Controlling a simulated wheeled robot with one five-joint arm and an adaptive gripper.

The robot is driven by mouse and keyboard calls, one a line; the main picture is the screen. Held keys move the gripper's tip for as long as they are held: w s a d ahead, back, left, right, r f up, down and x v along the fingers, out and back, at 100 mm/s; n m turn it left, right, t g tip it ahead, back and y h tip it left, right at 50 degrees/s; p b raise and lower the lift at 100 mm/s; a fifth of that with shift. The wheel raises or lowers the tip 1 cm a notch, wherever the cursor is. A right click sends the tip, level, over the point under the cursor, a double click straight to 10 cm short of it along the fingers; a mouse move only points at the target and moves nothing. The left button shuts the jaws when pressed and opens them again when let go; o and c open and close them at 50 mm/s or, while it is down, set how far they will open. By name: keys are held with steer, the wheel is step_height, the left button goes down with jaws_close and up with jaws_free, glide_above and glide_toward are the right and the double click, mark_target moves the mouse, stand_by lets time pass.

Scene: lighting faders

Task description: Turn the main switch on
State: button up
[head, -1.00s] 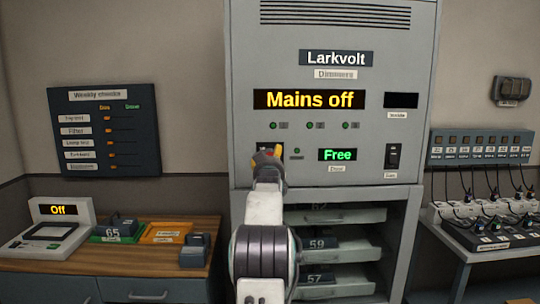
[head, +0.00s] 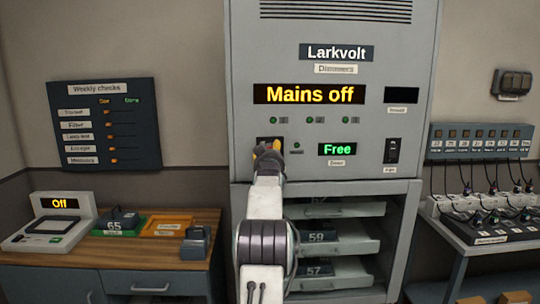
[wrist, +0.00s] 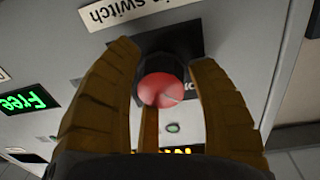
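The main switch is a red-faced knob (wrist: 161,90) on a black mount, under a label (wrist: 120,10) ending in "switch" in the wrist view. My gripper (wrist: 163,58) is open, with its yellow fingers on either side of the knob and narrow gaps between. Whether a finger touches the knob I cannot tell. In the head view my gripper (head: 267,153) is at the cabinet front, over the black switch plate (head: 265,142), and hides most of the switch. The large display (head: 310,94) reads "Mains off" in yellow.
The grey Larkvolt cabinet (head: 410,60) also bears a green "Free" display (head: 337,149) and a black rocker switch (head: 392,150) to the right. Open shelves (head: 350,290) lie below. A wooden desk (head: 200,225) stands left, a table (head: 480,238) with plugged cables right.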

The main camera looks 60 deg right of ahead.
steer(key=shift+f, duration=0.1)
steer(key=c, duration=0.8)
